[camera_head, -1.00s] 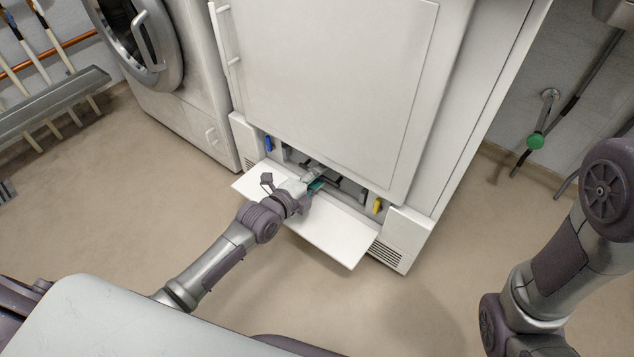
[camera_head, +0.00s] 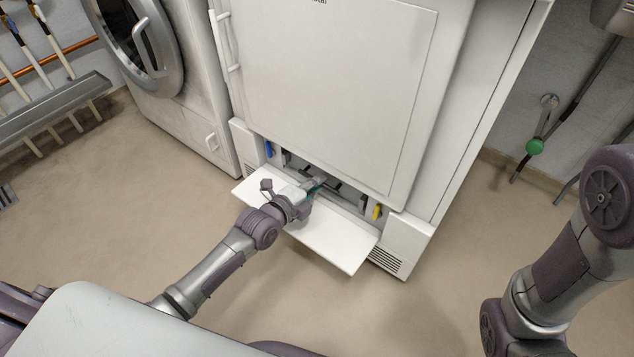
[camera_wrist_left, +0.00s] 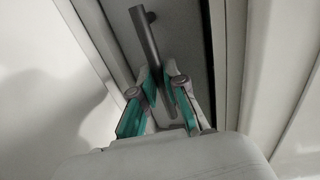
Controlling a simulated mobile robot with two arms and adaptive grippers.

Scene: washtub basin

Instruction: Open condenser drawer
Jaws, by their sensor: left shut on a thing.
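The condenser drawer (camera_wrist_left: 182,48) shows in the left wrist view as a dark grey front with a grey bar handle (camera_wrist_left: 146,38). My left gripper (camera_wrist_left: 166,92) is shut on the lower part of this bar, with a teal-lined finger on each side. In the head view my left gripper (camera_head: 315,186) reaches over the lowered white flap (camera_head: 330,235) into the low recess of the white cabinet. The drawer front is mostly in shadow there and partly hidden by the gripper. My right gripper is out of view; only its arm shows at right.
A blue lever (camera_head: 268,149) and a yellow lever (camera_head: 377,211) flank the recess. A vented panel (camera_head: 405,240) is right of it. A washing machine (camera_head: 175,80) stands left. The floor in front is clear.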

